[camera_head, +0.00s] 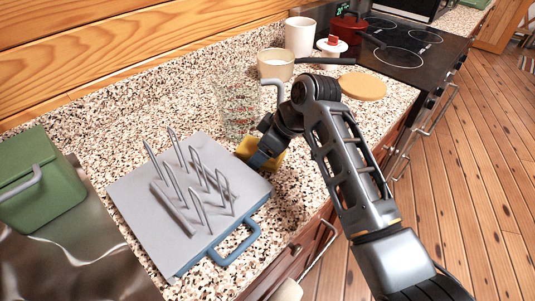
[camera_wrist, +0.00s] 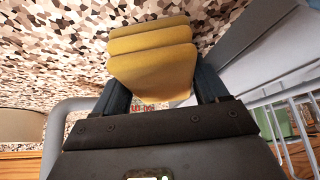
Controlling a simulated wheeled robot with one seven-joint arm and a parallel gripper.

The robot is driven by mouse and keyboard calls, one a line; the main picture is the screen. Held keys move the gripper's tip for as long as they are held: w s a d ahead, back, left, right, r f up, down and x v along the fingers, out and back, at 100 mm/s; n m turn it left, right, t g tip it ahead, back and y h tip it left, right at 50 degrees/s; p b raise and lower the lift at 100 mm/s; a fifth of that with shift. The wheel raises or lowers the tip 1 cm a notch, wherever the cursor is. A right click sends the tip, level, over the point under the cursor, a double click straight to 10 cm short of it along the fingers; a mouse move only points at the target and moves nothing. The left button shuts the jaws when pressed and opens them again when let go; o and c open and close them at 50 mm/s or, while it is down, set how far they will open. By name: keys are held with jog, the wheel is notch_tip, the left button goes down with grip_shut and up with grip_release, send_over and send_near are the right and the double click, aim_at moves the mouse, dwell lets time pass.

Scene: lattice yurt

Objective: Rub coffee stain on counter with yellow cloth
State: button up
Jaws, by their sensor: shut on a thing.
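The yellow cloth (camera_wrist: 152,55) sits between the two fingers of my gripper (camera_wrist: 160,85) in the wrist view, folded in layers. My gripper is shut on it. In the head view the cloth (camera_head: 246,147) shows only partly, low over the speckled counter (camera_head: 300,150), behind my gripper (camera_head: 258,155). I cannot tell whether the cloth touches the counter. No coffee stain can be made out in either view; my arm and the cloth hide part of the counter.
A grey dish rack (camera_head: 145,195) with upright prongs stands just left of my gripper. A clear glass container (camera_head: 238,105) is close behind it. A beige pot (camera_head: 275,65), white canister (camera_head: 300,36), round wooden board (camera_head: 362,86) and stove (camera_head: 400,45) lie farther back. A green box (camera_head: 40,185) is at left.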

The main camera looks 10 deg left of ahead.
jog(key=shift+w+d+f+b, duration=0.1)
jog(key=shift+w+d+b, duration=0.35)
jog(key=shift+w+d, duration=0.4)
jog(key=shift+w+d+f+b, duration=0.1)
jog(key=shift+w+d+b, duration=0.45)
jog(key=shift+w, duration=0.45)
jog(key=shift+w+d+r+b, duration=0.15)
jog(key=shift+w+d+b, duration=0.2)
jog(key=shift+w+d, duration=0.5)
jog(key=shift+w+d+b, duration=0.65)
jog(key=shift+w+b, duration=0.05)
jog(key=shift+w, duration=0.2)
jog(key=shift+w+d+b, duration=0.7)
jog(key=shift+w+b, duration=0.05)
jog(key=shift+w, duration=0.15)
jog(key=shift+w+d+b, duration=0.65)
jog(key=shift+w+b, duration=0.05)
jog(key=shift+w, duration=0.2)
